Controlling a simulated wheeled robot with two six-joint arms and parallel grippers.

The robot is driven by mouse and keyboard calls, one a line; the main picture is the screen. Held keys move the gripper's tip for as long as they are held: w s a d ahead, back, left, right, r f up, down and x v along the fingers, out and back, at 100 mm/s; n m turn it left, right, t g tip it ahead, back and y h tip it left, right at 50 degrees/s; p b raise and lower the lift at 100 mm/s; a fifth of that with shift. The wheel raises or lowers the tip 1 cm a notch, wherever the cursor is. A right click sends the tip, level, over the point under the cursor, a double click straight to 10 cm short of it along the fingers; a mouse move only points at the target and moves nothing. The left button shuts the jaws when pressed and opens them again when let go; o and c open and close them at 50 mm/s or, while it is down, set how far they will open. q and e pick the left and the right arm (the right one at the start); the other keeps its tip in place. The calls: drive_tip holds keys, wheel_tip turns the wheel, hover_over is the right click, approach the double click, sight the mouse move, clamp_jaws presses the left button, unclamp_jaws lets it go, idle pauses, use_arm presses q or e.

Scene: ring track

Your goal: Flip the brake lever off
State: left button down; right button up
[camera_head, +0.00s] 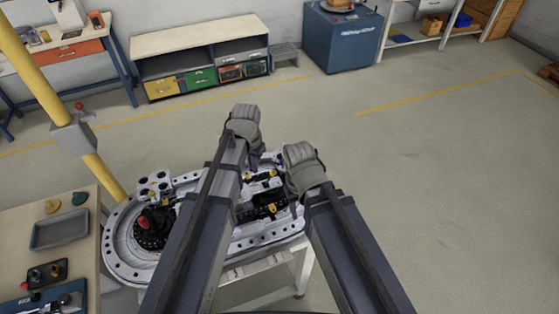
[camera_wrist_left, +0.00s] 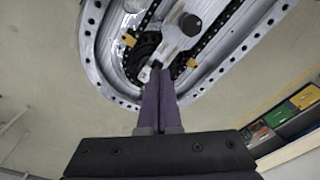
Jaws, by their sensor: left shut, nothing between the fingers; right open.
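A grey box (camera_head: 73,137) on the yellow pole at the left has a short lever with a red knob (camera_head: 79,106). Another red knob (camera_head: 143,223) stands on the black mechanism at the left end of the oval ring track (camera_head: 121,250). I cannot tell which is the brake lever. My left gripper (camera_head: 254,160) is over the track's far right part, shut and empty. In the left wrist view its closed fingers (camera_wrist_left: 159,72) overlap a pale link arm (camera_wrist_left: 168,45) in the track (camera_wrist_left: 90,40); contact is unclear. My right gripper (camera_head: 294,208) is open at the track's right end.
A bench (camera_head: 88,240) with a grey tray (camera_head: 60,231) and a small control box (camera_head: 47,273) stands at the left, close to the track. The yellow pole (camera_head: 40,85) rises beside it. The floor to the right (camera_head: 440,190) is clear.

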sight(270, 177)
use_arm(q)
drive_tip(key=w+d+m, duration=0.5)
drive_tip(key=w+d, duration=0.3)
drive_tip(key=d, duration=0.3)
drive_tip(key=shift+w+m, duration=0.25)
drive_tip(key=shift+m, duration=0.15)
drive_tip(key=shift+f, duration=0.15)
drive_tip(key=f+b, duration=1)
drive_tip(key=shift+w+d, duration=0.1)
drive_tip(key=shift+w, duration=0.25)
drive_tip(key=shift+s+a, duration=0.2)
drive_tip(key=shift+s+a+r+p, duration=0.3)
drive_tip(key=shift+s+a+r, duration=0.1)
drive_tip(key=shift+a, duration=0.15)
drive_tip(key=shift+s+a+r+p, duration=0.25)
drive_tip(key=shift+s+a+r, duration=0.1)
drive_tip(key=shift+a, duration=0.2)
drive_tip(key=shift+s+a, duration=0.2)
drive_tip(key=shift+a, duration=0.1)
drive_tip(key=shift+w, duration=0.1)
